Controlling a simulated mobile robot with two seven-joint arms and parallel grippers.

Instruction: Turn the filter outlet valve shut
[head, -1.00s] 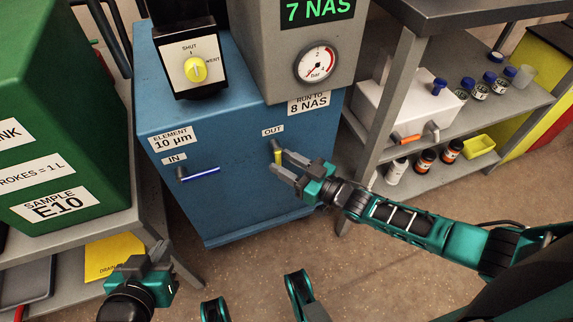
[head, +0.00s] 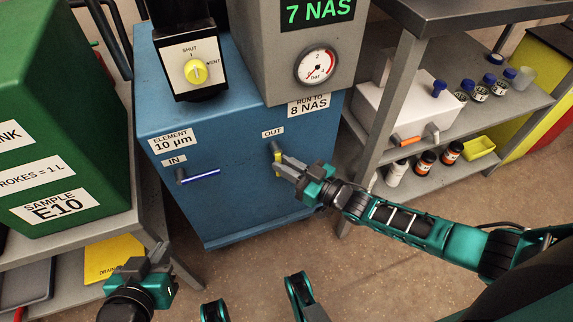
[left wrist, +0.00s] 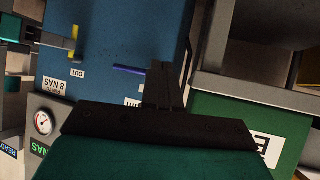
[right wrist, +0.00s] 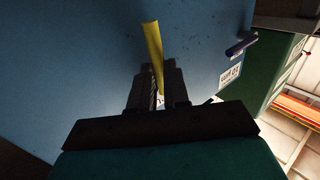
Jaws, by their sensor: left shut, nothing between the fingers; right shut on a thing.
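The filter outlet valve has a yellow lever (head: 278,163) under the OUT label (head: 273,132) on the blue filter cabinet (head: 235,185). The lever hangs down from its grey stub, roughly vertical. My right gripper (head: 283,166) is shut on the yellow lever. In the right wrist view the lever (right wrist: 153,50) runs between the fingers (right wrist: 155,85), and its far part stands out past them. My left gripper (head: 156,252) is shut and empty, low at the left, away from the valve. Its closed fingers show in the left wrist view (left wrist: 163,85).
The blue-handled IN valve (head: 200,177) sits left of the outlet valve. A green tank (head: 60,120) stands at left, a grey shelf (head: 470,125) at right.

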